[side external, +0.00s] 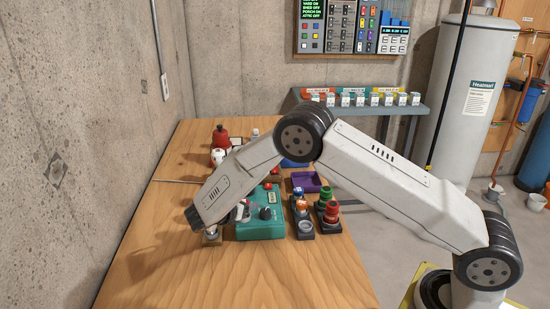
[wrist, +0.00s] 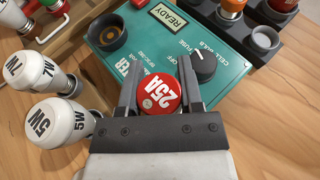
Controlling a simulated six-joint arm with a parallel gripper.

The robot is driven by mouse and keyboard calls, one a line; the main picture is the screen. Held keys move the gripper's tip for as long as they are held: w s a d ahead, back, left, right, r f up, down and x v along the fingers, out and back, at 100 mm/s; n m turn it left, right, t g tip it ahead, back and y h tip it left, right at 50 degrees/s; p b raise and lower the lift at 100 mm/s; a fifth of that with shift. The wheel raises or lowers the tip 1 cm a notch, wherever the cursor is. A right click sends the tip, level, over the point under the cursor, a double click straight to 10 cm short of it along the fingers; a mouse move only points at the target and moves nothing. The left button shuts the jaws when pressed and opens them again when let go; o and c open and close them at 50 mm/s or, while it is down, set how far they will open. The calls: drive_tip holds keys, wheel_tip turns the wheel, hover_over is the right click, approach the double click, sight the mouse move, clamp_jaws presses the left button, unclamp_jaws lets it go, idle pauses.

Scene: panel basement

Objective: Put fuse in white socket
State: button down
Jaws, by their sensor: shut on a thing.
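In the side view my gripper (side external: 241,211) is partly hidden by my forearm, at the left of the tester (side external: 262,228). I cannot identify the white socket with certainty. A pale round piece on a small wooden block (side external: 211,239) shows below my wrist in the side view, too small to tell what it is.
The tester has a READY display (wrist: 168,17), a knob (wrist: 203,65) and an empty dark round socket (wrist: 107,33). White bulbs (wrist: 55,122) stand close at the left. Dark holders with coloured fuses (side external: 328,212) and a purple tray (side external: 306,182) lie right of the tester. The front tabletop is clear.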

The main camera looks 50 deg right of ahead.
drive_tip(key=shift+f, duration=0.5)
drive_tip(key=c, duration=0.5)
unclamp_jaws()
drive_tip(key=shift+c, duration=0.2)
drive_tip(key=shift+a, duration=0.1)
drive_tip(key=v, duration=1)
drive_tip(key=shift+a+r, duration=0.25)
drive_tip(key=shift+a, duration=0.1)
drive_tip(key=shift+s+d, duration=0.1)
drive_tip(key=shift+s, duration=0.05)
idle(0.5)
drive_tip(key=s+d+r+m+y, duration=0.1)
drive_tip(key=s+d+m+y, duration=0.2)
drive_tip(key=s+m+y, duration=0.3)
drive_tip(key=s+d+r+m+t+y, duration=0.1)
drive_tip(key=s+d+m+y, duration=0.3)
drive_tip(key=s+m, duration=0.9)
drive_tip(key=s+y, duration=0.3)
drive_tip(key=shift+s+d+r+y, duration=0.2)
drive_tip(key=shift+s+r+y, duration=0.1)
drive_tip(key=shift+s+r, duration=0.1)
